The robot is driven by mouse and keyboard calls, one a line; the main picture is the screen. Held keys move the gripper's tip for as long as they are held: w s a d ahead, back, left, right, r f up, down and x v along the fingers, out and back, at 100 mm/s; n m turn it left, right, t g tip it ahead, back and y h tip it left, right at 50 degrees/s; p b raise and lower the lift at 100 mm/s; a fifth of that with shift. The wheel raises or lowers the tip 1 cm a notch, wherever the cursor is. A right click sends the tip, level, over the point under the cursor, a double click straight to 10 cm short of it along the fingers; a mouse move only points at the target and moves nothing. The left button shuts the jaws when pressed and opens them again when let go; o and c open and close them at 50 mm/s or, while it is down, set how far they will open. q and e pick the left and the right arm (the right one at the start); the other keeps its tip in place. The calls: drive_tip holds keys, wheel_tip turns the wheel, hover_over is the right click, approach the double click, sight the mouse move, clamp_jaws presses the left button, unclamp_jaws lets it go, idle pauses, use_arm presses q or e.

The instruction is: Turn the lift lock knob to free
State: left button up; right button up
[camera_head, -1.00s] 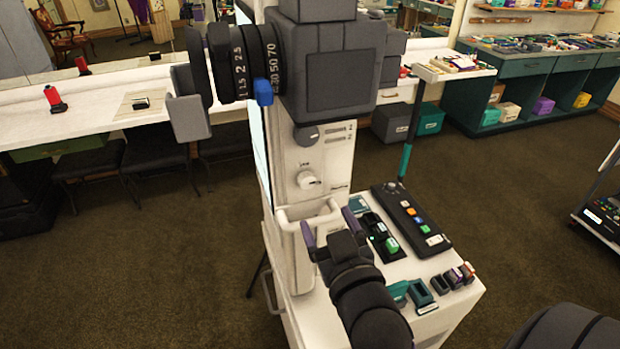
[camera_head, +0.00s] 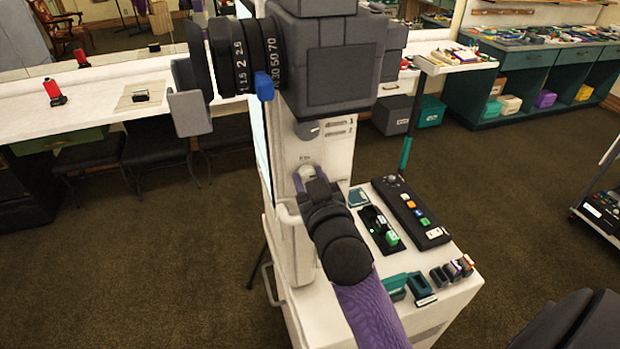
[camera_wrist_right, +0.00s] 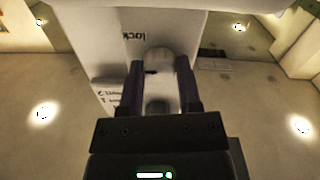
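The lift lock knob (camera_head: 307,170) is a small white knob on the front of the pale column, below the big dark camera-like head. It also shows in the right wrist view (camera_wrist_right: 160,60), beside an upside-down "lock" label. My right gripper (camera_head: 309,177) is at the knob, with one purple finger on each side of it. In the right wrist view the fingers (camera_wrist_right: 159,72) stand apart with the knob between them and narrow gaps seem to show, so it looks open. The gripper partly hides the knob in the head view. My left gripper is not in view.
Below the column, a white cart top (camera_head: 400,265) carries a black button panel (camera_head: 411,212), a black tray (camera_head: 381,230) and several small clips. The dark camera-like head (camera_head: 325,60) hangs above the knob. A white counter (camera_head: 100,85) runs along the back left.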

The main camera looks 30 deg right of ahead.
clamp_jaws()
drive_tip(key=n+p, duration=0.2)
drive_tip(key=n, duration=0.1)
drive_tip(key=shift+r, duration=0.15)
drive_tip(key=n+p, duration=0.1)
drive_tip(key=n, duration=0.2)
drive_tip(key=shift+n, duration=0.4)
drive_tip(key=n+p, duration=0.1)
drive_tip(key=n, duration=0.4)
drive_tip(key=shift+n, duration=0.3)
drive_tip(key=n, duration=0.5)
drive_tip(key=shift+f+n+t+p, duration=0.2)
drive_tip(key=shift+n+t+p, duration=0.1)
drive_tip(key=shift+p, duration=0.1)
drive_tip(key=shift+n, duration=0.3)
